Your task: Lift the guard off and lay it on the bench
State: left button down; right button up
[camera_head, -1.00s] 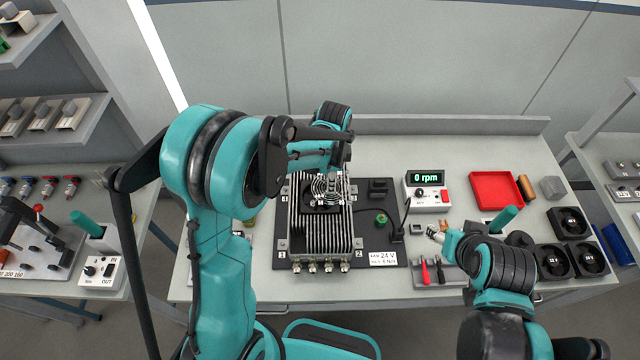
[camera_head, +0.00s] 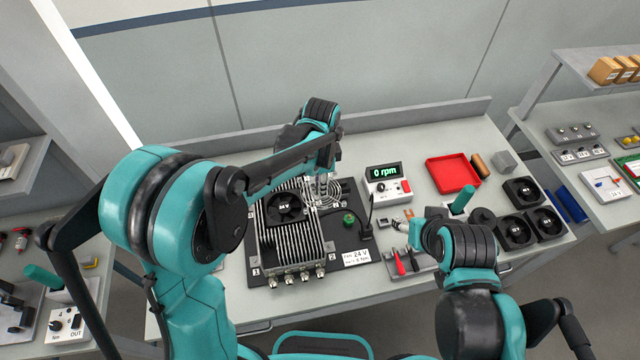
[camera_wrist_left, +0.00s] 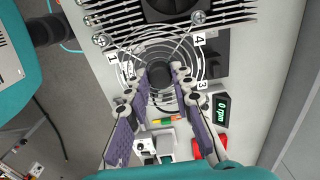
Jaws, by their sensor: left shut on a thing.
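The guard (camera_head: 326,192) is a round wire grille of concentric rings. My left gripper (camera_head: 322,178) is shut on it and holds it at the right side of the finned heat sink (camera_head: 297,258), clear of the fan. In the left wrist view the guard (camera_wrist_left: 193,72) spreads around the fingertips of my left gripper (camera_wrist_left: 161,78), its wire legs pointing towards the heat sink. The black fan (camera_head: 286,207) sits uncovered on the heat sink. My right gripper (camera_head: 405,222) is over the bench near the small tools, mostly hidden by its own wrist.
The bench (camera_head: 400,300) holds a black base plate (camera_head: 343,237), a 0 rpm meter (camera_head: 388,183), a red tray (camera_head: 452,174), and several spare fans (camera_head: 515,230) at the right.

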pick_arm(q)
jog(key=shift+r+p, duration=1.2)
jog(key=shift+r, duration=0.8)
